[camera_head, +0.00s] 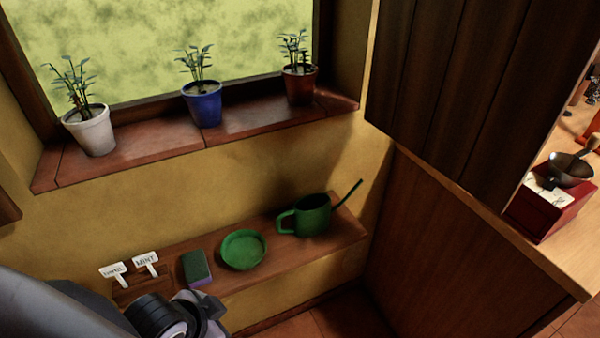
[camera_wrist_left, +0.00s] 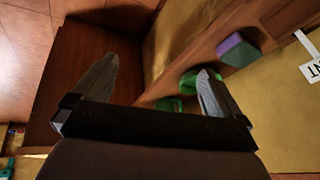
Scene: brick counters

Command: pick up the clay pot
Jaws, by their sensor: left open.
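The clay pot (camera_head: 300,85), reddish brown with a leafy plant in it, stands upright at the right end of the windowsill in the head view. It does not show in the left wrist view. My left gripper (camera_wrist_left: 155,78) is open, with nothing visible between its fingers. In the head view my left arm comes in at the bottom left, in front of the lower shelf, well below the sill and far from the clay pot. My right gripper is in neither view.
A white pot (camera_head: 90,132) and a blue pot (camera_head: 203,105) share the windowsill (camera_head: 145,155). The lower shelf holds a sponge (camera_head: 196,268), a green dish (camera_head: 243,250), a green watering can (camera_head: 313,217) and plant labels (camera_head: 146,259). A dark cabinet (camera_head: 460,90) hangs right of the window.

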